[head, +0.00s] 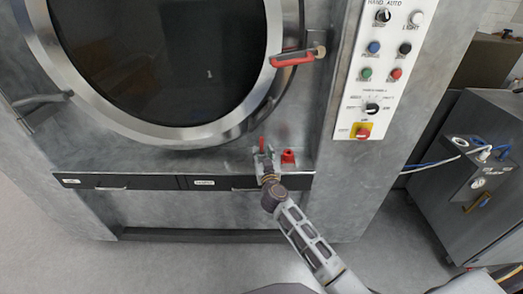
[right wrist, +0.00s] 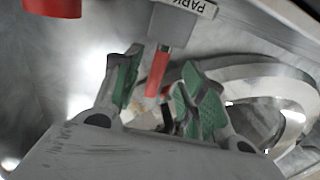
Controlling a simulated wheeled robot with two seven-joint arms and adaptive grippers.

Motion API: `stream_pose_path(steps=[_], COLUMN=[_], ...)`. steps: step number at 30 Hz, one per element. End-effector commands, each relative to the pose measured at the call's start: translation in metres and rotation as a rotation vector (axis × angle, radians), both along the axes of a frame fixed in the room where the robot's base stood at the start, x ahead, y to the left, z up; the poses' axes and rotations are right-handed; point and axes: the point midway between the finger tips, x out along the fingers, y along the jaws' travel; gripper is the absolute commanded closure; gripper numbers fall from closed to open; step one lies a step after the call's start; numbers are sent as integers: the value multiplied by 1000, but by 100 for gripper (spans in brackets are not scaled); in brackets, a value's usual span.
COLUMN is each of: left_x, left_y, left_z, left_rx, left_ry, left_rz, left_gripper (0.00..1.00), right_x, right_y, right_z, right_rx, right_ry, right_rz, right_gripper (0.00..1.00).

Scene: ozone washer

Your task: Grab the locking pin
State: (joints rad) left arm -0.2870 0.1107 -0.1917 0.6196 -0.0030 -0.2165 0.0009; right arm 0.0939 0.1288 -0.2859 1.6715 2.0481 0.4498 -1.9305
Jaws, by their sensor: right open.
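A thin red pin, which looks like the locking pin (head: 262,142), stands at the washer's front ledge below the round door. In the right wrist view, the red pin (right wrist: 157,74) sticks out from a grey block (right wrist: 172,27). My right gripper (head: 266,156) is at the pin, its fingers spread. In the wrist view, the green-padded fingers of my right gripper (right wrist: 162,88) are open on either side of the pin, with space showing between pads and pin. The lower part of the pin is hard to make out. My left gripper is not in view.
A red fitting (head: 288,157) sits just right of the pin; a red cylinder (right wrist: 50,8) shows in the wrist view. The door's red handle (head: 293,58) is above. A control panel (head: 378,65) and grey cabinet (head: 450,185) stand right. The floor in front is clear.

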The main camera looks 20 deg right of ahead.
Motion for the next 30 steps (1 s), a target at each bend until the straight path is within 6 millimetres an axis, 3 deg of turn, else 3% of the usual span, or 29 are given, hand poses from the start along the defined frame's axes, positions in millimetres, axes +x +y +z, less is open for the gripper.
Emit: stream_pose_path(steps=[10,16,27,30], left_x=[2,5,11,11], left_y=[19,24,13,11], left_z=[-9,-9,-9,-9], left_rx=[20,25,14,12], left_ry=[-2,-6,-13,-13], left_rz=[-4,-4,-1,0], left_gripper=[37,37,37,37], right_x=[30,33,33,33], right_y=[-5,-5,-5,-5], right_z=[-2,-2,-2,-2], right_rx=[1,1,1,1], right_ry=[-1,1,0,0], right_rz=[1,1,1,1], right_gripper=[58,58,58,70])
